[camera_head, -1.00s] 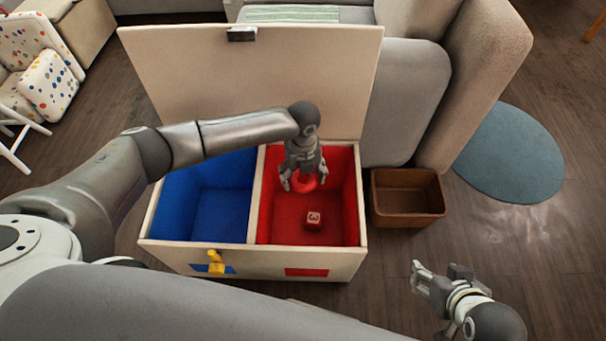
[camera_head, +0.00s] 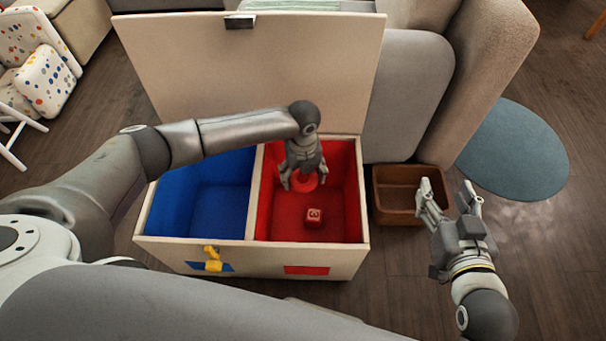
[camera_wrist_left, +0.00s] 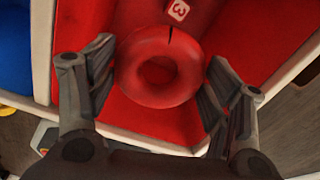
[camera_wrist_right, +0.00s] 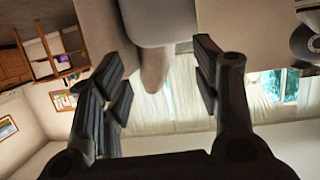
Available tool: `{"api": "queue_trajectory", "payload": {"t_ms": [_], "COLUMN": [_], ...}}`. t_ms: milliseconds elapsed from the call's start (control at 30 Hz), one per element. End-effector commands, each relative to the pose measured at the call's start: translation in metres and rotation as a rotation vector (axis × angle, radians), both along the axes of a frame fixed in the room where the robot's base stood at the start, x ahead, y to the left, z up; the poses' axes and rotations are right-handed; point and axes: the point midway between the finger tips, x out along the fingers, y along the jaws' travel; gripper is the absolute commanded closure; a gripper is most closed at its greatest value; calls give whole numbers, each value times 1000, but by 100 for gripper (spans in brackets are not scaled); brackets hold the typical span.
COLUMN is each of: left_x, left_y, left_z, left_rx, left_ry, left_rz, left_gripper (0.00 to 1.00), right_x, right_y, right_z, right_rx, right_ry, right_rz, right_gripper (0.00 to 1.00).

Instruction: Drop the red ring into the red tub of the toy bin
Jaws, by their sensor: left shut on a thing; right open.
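The toy bin (camera_head: 192,258) stands with its lid (camera_head: 250,75) up. Its red tub (camera_head: 347,205) is on the right and its blue tub (camera_head: 215,195) on the left. My left gripper (camera_head: 304,182) is over the red tub, shut on the red ring (camera_head: 305,186). In the left wrist view the ring (camera_wrist_left: 130,75) sits between the two fingers, with red tub surface behind it. A red block with a number (camera_head: 314,217) lies on the tub floor. My right gripper (camera_head: 450,195) is open and empty, to the right of the bin, near a brown box.
The brown box (camera_head: 385,215) stands on the floor right of the bin. A yellow piece (camera_head: 212,258) is on the bin's front. A grey sofa (camera_head: 410,90) is behind, a blue round rug (camera_head: 515,150) at right. A spotted chair (camera_head: 45,85) is at far left.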

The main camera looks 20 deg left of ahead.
Motion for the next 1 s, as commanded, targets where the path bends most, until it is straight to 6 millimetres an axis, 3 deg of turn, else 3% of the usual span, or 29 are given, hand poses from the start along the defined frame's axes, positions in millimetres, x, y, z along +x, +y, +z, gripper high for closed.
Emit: {"api": "queue_trajectory", "payload": {"t_ms": [333,700,1000], "left_x": [0,0,0], "left_y": [0,0,0], "left_z": [-12,-22,-25], "left_rx": [0,1,1], "left_ry": [0,-1,-1], "left_rz": [0,0,1], "left_gripper": [48,48,48], "right_x": [13,10,3], "right_y": [11,17,19], "right_z": [48,102,125], "right_rx": [67,141,175], "right_ry": [-268,-552,-675], "right_rz": [18,34,40], "right_gripper": [42,42,42]}}
